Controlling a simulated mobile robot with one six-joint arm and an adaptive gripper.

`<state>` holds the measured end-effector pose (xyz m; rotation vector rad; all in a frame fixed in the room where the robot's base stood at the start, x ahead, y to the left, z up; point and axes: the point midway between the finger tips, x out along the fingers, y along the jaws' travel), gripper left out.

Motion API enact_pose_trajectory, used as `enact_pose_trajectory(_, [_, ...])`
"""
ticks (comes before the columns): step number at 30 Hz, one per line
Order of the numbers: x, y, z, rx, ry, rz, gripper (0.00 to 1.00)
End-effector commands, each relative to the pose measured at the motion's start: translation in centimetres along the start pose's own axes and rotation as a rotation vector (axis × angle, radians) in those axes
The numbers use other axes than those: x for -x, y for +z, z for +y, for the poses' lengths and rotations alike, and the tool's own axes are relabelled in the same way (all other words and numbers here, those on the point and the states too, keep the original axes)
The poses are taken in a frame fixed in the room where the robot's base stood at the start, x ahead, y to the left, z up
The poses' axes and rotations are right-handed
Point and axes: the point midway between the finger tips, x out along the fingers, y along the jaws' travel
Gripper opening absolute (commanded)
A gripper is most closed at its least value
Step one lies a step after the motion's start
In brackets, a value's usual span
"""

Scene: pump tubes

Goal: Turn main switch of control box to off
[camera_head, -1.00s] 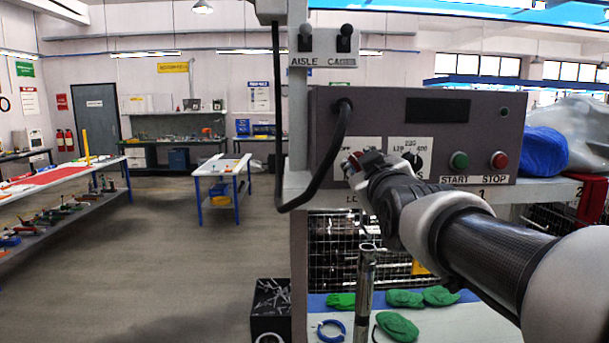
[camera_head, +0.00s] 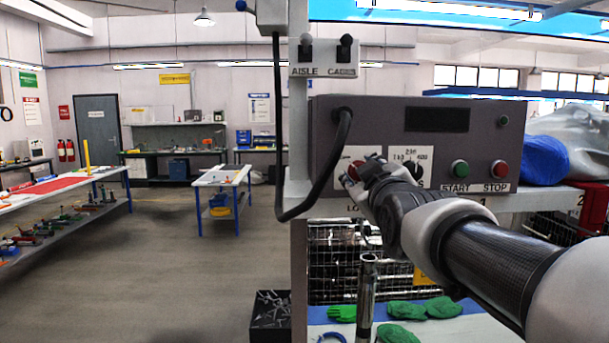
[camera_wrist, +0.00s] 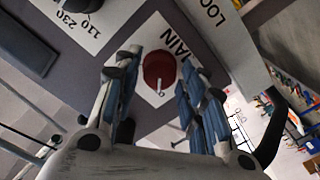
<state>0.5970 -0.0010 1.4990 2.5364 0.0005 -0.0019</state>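The grey control box (camera_head: 380,115) stands at the right of the head view. Its main switch is a round red knob on a white plate marked "MAIN"; the red knob (camera_wrist: 158,69) shows clearly in the wrist view. In the head view my gripper (camera_head: 358,170) covers most of that plate. In the wrist view my gripper (camera_wrist: 161,62) is open, with one finger on each side of the knob and what look like narrow gaps. I cannot tell whether either finger touches it.
A black voltage selector knob (camera_head: 413,165) sits just right of the main switch. Further right are the green START button (camera_head: 460,168) and red STOP button (camera_head: 499,169). A black cable (camera_head: 338,150) hangs at the box's left side. Two toggles (camera_head: 345,50) are above.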

Motion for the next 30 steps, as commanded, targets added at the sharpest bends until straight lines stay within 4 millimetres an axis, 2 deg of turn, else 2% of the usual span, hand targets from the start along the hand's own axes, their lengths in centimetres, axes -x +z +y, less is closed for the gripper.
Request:
enact_pose_trajectory(4, [0.0, 0.0, 0.0, -0.001, 0.000, 0.001, 0.49])
enact_pose_trajectory(13, [0.1, -0.1, 0.0, -0.001, 0.001, 0.001, 0.49])
enact_pose_trajectory(16, [0.8, -0.1, 0.1, -0.001, 0.002, 0.003, 0.49])
enact_pose_trajectory(20, [3.0, -0.2, 0.1, -0.001, 0.002, 0.003, 0.49])
enact_pose_trajectory(30, [9.8, -0.1, 0.1, 0.000, 0.003, 0.004, 0.49])
